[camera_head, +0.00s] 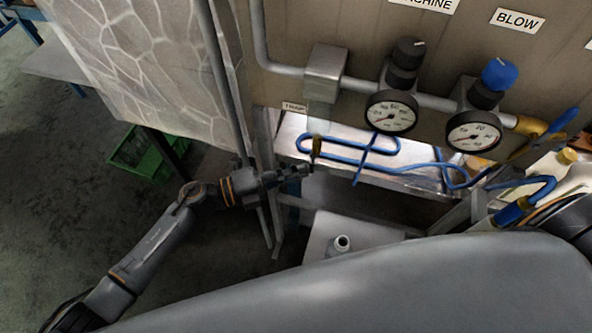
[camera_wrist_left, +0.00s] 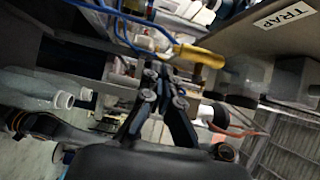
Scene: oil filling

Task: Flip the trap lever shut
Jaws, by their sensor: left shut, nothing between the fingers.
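In the left wrist view the yellow lever (camera_wrist_left: 198,55) lies just beyond and to the right of my fingertips. My left gripper (camera_head: 304,169) is shut and empty, just below and left of the lever. Its closed fingers (camera_wrist_left: 160,75) also show in the wrist view; I cannot tell whether they touch the lever. The TRAP label (camera_wrist_left: 284,15) is on the panel at upper right. My right gripper is not in view.
Blue hoses (camera_head: 350,150) loop beside the lever over a metal tray. Two gauges (camera_head: 391,112) with knobs are on the panel to the right. A metal post (camera_head: 222,85) stands close to my left wrist. A white-necked container (camera_head: 341,244) is below. A green crate (camera_head: 145,153) is at left.

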